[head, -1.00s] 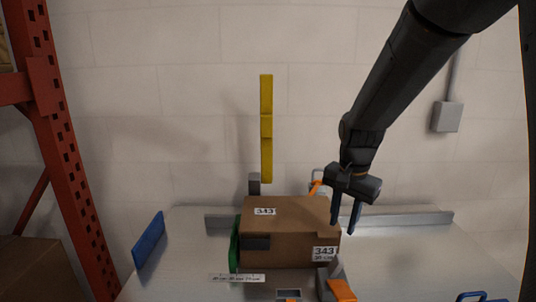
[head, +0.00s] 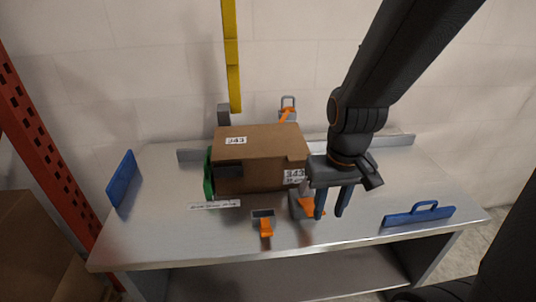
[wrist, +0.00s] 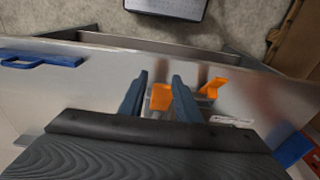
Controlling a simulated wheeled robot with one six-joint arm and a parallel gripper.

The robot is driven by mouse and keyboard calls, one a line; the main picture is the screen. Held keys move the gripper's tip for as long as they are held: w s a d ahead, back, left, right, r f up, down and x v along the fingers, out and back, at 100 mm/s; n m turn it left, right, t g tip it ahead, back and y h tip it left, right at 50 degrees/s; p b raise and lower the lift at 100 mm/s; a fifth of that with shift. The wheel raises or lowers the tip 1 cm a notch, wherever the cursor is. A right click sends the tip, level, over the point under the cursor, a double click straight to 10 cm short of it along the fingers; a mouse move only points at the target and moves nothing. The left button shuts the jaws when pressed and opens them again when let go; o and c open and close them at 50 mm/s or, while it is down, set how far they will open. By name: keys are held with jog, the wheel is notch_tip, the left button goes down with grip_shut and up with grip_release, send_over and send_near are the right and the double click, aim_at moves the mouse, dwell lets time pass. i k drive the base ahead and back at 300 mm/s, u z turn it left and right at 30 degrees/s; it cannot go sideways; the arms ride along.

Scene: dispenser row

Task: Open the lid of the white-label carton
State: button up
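The closed brown carton (head: 258,160) with white "343" labels sits on the metal table (head: 170,235). One label (head: 236,141) is on its top near the left, the other (head: 293,176) on its front face at the lower right. A dark patch (head: 229,170) is on the front face at left. My gripper (head: 330,213) points down just right of the carton's front right corner, open and apart from the carton. In the wrist view my two fingers (wrist: 160,82) are spread, with an orange clamp handle (wrist: 160,97) seen between them. The carton is not visible there.
Orange-handled clamps stand in front (head: 265,225), at the front right (head: 309,207) and behind (head: 287,114) the carton. A green plate (head: 208,175) is at its left side. A blue panel (head: 121,178) and a blue handled bar (head: 418,216) are at the table's sides. A yellow bar (head: 232,60) rises behind.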

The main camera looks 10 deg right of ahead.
aim_at(240, 142)
jog(key=z, duration=2)
jog(key=k, duration=0.9)
jog(key=u, duration=1.4)
